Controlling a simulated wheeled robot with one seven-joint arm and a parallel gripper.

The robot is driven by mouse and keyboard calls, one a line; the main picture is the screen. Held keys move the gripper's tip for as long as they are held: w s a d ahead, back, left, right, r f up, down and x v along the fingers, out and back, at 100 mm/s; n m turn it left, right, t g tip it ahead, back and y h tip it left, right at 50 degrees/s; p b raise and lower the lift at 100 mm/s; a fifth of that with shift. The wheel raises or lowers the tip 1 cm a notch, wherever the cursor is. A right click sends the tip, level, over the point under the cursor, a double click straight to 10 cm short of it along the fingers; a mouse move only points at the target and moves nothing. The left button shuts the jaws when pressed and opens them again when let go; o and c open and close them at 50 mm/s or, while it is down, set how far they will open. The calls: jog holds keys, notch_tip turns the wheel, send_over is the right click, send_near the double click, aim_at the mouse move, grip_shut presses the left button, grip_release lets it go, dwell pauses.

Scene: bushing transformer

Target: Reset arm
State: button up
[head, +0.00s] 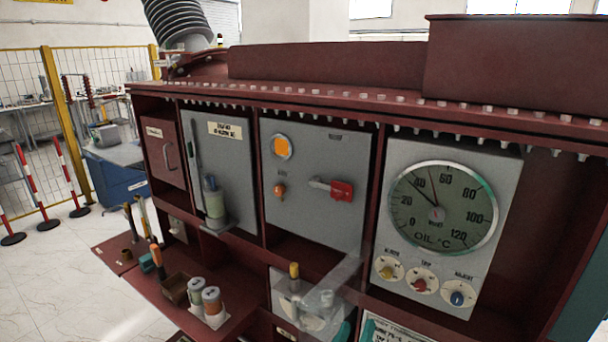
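My gripper is not in view, and no part of it can be made out in the head view. The dark red transformer body (330,62) fills most of the picture. On its front are a grey panel with an orange lamp and a red rotary switch (341,190), and an oil temperature gauge (443,208) with alarm, trip and adjust knobs below its dial. A pale, see-through shape (345,285) crosses the lower middle, and I cannot tell what it is.
A shelf at lower left bears small canisters (212,299), an open box (175,288) and several upright tools. Red-and-white posts (70,178), a yellow-framed fence (62,120) and a blue cabinet (118,180) stand behind on the left. White floor is clear at lower left.

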jog(key=s+a+f+n+y, duration=0.1)
jog(key=s+a+f+y, duration=0.25)
jog(key=s+f, duration=0.4)
jog(key=s+a+f+n+y, duration=0.1)
jog(key=s+a+f+y, duration=0.1)
jog(key=s+a+f, duration=0.55)
jog(key=s+f+m+y, duration=0.2)
jog(key=s+f+m, duration=0.1)
jog(key=s, duration=1.6)
jog(key=shift+s+a+f, duration=0.3)
jog(key=shift+s+f, duration=0.1)
jog(key=shift+f, duration=0.3)
